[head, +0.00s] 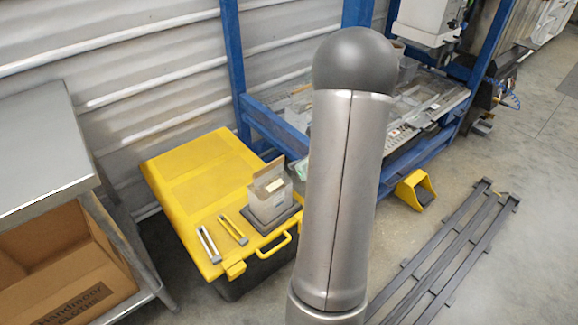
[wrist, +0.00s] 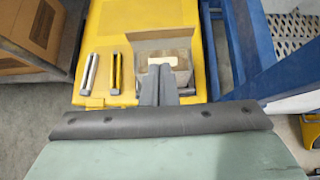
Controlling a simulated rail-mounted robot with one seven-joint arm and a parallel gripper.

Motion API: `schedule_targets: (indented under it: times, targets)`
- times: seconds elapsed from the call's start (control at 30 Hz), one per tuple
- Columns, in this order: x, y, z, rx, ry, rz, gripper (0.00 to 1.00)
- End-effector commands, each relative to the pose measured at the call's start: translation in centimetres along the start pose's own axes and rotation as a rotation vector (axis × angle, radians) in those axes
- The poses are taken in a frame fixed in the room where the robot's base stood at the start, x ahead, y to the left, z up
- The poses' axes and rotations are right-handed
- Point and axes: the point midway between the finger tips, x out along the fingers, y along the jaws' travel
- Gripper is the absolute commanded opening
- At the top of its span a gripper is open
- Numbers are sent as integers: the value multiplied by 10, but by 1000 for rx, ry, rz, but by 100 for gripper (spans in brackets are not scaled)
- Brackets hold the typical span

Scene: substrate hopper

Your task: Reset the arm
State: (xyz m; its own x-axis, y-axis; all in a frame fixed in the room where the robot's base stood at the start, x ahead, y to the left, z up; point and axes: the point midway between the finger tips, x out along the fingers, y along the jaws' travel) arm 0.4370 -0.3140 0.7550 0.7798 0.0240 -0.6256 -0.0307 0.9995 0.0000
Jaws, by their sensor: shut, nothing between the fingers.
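My gripper (wrist: 155,70) shows in the wrist view with its two dark fingers together and nothing between them. It points toward the grey open box (wrist: 140,65) on the yellow-lidded case and overlaps that box in the picture. I cannot tell how far above the box the fingers are. In the head view my arm stands upright in the middle, and the gripper itself is not visible there. The grey box (head: 268,206) sits on a dark base on the yellow case (head: 185,165), with its flap raised.
A silver-grey tool (head: 208,243) and a yellow tool (head: 233,230) lie on the case. A metal bench (head: 40,140) with a cardboard box (head: 60,265) stands left. A blue frame (head: 232,60) stands behind. A yellow pedal (head: 416,188) and dark rails (head: 440,260) are on the floor.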

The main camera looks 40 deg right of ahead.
Motion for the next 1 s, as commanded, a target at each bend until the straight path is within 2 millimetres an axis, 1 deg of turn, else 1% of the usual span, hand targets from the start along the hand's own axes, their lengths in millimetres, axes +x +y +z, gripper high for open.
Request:
schedule_targets:
  times: [0.1,0.37,0.47,0.57,0.6,0.67,0.7,0.77,0.8,0.87,0.9,0.97,1.0]
  targets:
    - [-8,0,1,1,0,-1,0]
    - [-9,1,2,-6,0,4,0]
    - [-11,18,15,-73,1,43,0]
    - [-18,60,40,-245,5,144,0]
    - [-23,83,52,-346,7,201,0]
    - [-34,124,69,-526,7,302,0]
    - [-45,153,78,-658,6,374,0]
    - [-63,196,87,-867,3,485,0]
    - [-78,223,91,-1017,-2,563,0]
    - [-105,262,93,-1260,-11,684,0]
    - [-125,286,91,-1437,-19,769,0]
    - [-158,314,85,-1718,-33,899,0]
    - [-179,327,80,-1897,-40,976,0]
